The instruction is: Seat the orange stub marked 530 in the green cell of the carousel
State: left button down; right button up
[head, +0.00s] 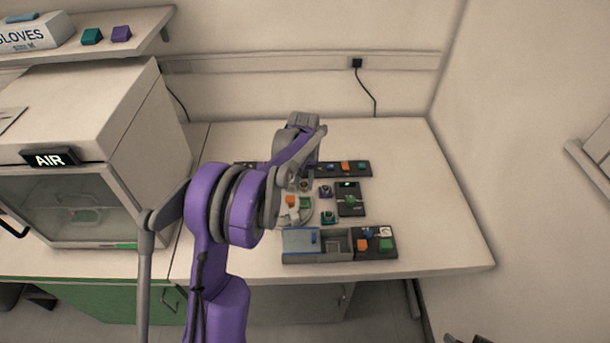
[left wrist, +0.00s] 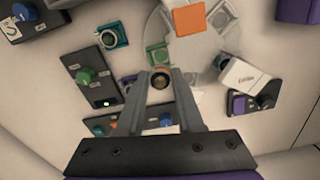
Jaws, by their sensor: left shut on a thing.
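My left gripper (head: 303,186) reaches over the round, pale carousel (head: 296,217) from the far side. In the left wrist view its fingers (left wrist: 160,80) are shut on a small round piece (left wrist: 159,81) with a dark rim and brownish centre. I cannot read a number on it or tell whether it is orange. The green cell (left wrist: 158,54) is a square holder on the carousel just past the fingertips, and it also shows in the head view (head: 305,202). An orange square block (left wrist: 188,17) sits on the carousel beyond it.
A grey tray (head: 318,256) is in front. The table's right side is clear.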

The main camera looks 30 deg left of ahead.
pick_arm(q)
jog(key=shift+a+f, duration=0.1)
jog(key=shift+f, duration=0.5)
jog(key=shift+f+b, duration=0.9)
jog(key=shift+f, duration=1.05)
jog(key=shift+f+b, duration=0.35)
jog(key=shift+f, duration=0.25)
pick_arm(e)
jog(key=shift+s+a+f, duration=0.1)
jog(key=shift+s+f, duration=0.25)
jog(key=shift+f, duration=0.55)
jog(key=shift+s+f, duration=0.35)
jog(key=shift+f, duration=0.5)
pick_arm(q)
jog(key=shift+w, duration=0.1)
pick_arm(e)
jog(key=shift+w, duration=0.1)
jog(key=shift+f, duration=0.15)
pick_arm(q)
jog(key=shift+f+b, duration=0.45)
jog(key=shift+b, duration=0.25)
pick_arm(e)
jog(key=shift+s+f, duration=0.3)
jog(key=shift+f, duration=0.45)
pick_arm(q)
jog(key=shift+c, duration=2.3)
grip_release()
jog(key=shift+o, duration=0.2)
